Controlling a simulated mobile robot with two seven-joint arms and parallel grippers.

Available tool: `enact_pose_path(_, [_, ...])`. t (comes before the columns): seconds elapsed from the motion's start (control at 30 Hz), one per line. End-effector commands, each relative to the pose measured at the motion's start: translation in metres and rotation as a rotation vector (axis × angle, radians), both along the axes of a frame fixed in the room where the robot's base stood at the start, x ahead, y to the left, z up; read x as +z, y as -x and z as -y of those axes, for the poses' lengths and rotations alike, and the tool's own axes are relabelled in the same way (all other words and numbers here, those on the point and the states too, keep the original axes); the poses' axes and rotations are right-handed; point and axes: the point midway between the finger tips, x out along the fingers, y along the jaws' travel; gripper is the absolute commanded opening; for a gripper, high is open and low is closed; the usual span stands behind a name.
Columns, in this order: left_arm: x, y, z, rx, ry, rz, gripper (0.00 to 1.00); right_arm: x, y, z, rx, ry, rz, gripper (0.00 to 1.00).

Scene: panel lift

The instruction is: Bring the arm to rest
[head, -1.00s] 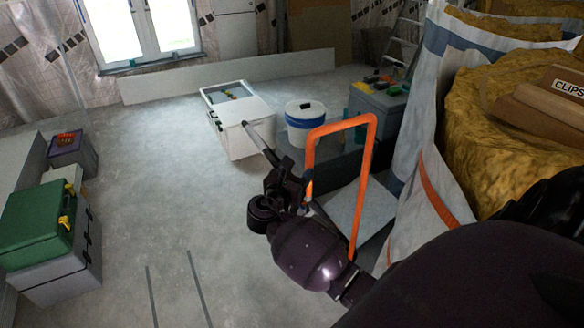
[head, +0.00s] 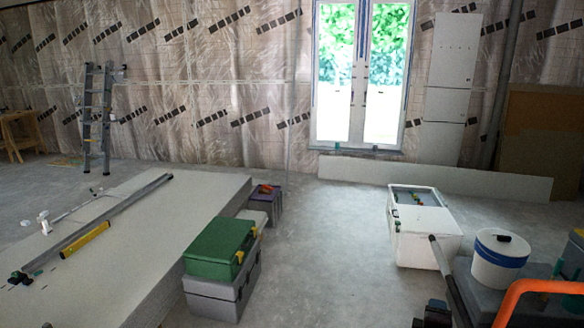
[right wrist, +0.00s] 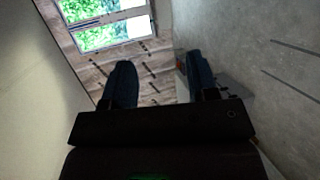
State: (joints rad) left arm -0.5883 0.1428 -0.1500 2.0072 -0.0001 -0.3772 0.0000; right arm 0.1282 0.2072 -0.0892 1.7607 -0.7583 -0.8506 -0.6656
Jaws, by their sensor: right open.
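My right gripper (right wrist: 160,84) shows in the right wrist view with its two dark fingers apart and nothing between them. Past the fingers are the wrapped wall and the window, seen at a tilt. In the head view only a dark piece of what looks like my right arm (head: 434,314) shows at the bottom edge, left of an orange tubular handle (head: 530,289). The rest of that arm is out of the picture. My left gripper is in neither view.
A stack of white panels (head: 110,260) lies at left with a yellow level (head: 86,240) on it. A green toolbox (head: 220,245) stands beside it. A white box (head: 425,247) and a bucket (head: 498,262) stand at right. The floor (head: 315,260) between is clear.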

Motion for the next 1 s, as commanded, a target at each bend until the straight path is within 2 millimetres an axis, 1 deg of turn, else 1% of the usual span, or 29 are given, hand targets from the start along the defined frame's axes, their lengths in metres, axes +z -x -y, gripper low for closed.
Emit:
enact_pose_path(0.03, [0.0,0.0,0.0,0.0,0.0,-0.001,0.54,-0.01,0.009,-0.011,0.029,-0.14,0.047,0.54])
enact_pose_path(0.07, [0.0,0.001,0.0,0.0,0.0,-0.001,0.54,-0.014,0.013,-0.017,0.045,-0.232,0.078,0.54])
enact_pose_path(0.1, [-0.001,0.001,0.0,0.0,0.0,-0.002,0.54,-0.021,0.021,-0.027,0.064,-0.357,0.116,0.54])
enact_pose_path(0.17, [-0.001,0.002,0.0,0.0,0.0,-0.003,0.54,-0.032,0.036,-0.04,0.081,-0.555,0.164,0.54])
enact_pose_path(0.2, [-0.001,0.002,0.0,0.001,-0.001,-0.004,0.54,-0.039,0.048,-0.048,0.086,-0.689,0.193,0.54])
enact_pose_path(0.27, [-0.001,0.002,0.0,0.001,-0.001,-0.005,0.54,-0.049,0.07,-0.06,0.083,-0.879,0.225,0.54])
enact_pose_path(0.3, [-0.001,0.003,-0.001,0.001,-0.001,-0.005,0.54,-0.055,0.084,-0.066,0.074,-0.993,0.242,0.54])
enact_pose_path(0.37, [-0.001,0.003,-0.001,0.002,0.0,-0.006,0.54,-0.063,0.106,-0.073,0.053,-1.137,0.259,0.54])
enact_pose_path(0.43, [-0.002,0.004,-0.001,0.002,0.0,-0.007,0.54,-0.072,0.133,-0.078,0.02,-1.274,0.27,0.54])
enact_pose_path(0.5, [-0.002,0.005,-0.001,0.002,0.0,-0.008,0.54,-0.083,0.16,-0.081,-0.017,-1.357,0.263,0.54])
enact_pose_path(0.57, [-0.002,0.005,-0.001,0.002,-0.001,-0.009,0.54,-0.093,0.184,-0.081,-0.054,-1.399,0.245,0.54])
enact_pose_path(0.6, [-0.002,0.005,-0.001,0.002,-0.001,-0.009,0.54,-0.1,0.199,-0.081,-0.082,-1.415,0.23,0.54])
enact_pose_path(0.7, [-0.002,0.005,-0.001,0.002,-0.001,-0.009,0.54,-0.118,0.234,-0.078,-0.145,-1.422,0.193,0.54])
enact_pose_path(0.8, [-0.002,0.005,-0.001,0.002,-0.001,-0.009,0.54,-0.132,0.261,-0.075,-0.195,-1.416,0.161,0.54])
enact_pose_path(0.9, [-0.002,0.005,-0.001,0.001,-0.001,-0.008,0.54,-0.14,0.277,-0.073,-0.223,-1.41,0.143,0.54])
enact_pose_path(1.0, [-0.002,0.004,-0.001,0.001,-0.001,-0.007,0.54,-0.143,0.282,-0.072,-0.233,-1.407,0.136,0.54])
